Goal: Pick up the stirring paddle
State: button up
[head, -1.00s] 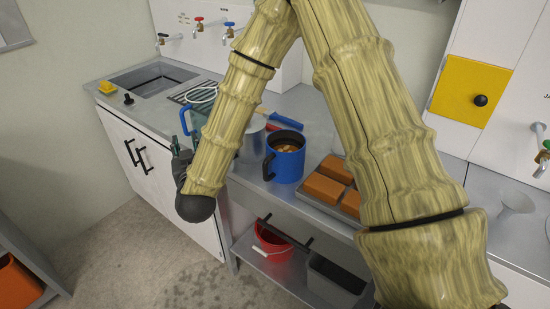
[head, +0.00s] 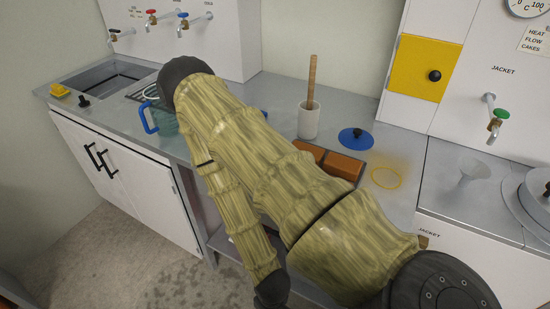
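A wooden handle (head: 312,78), perhaps the stirring paddle's, stands nearly upright in a white pot (head: 308,120) at the back of the metal counter. Its lower end is hidden inside the pot. My arm crosses the middle of the head view, to the left of and in front of the pot. My gripper is not in view; the arm runs down to a dark joint at the bottom edge, so I cannot see its fingers or whether they hold anything.
Orange blocks (head: 343,166) lie in front of the pot, partly behind my arm. A blue lid (head: 355,138) and a yellow ring mark (head: 386,178) are to its right. A clear jug with a blue handle (head: 149,119) stands left, near the sink (head: 98,76).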

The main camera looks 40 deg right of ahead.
aim_at(314, 57)
jog(key=z, duration=0.05)
jog(key=k, duration=0.5)
jog(key=u, duration=1.5)
jog(key=i, duration=0.6)
jog(key=z, duration=2.8)
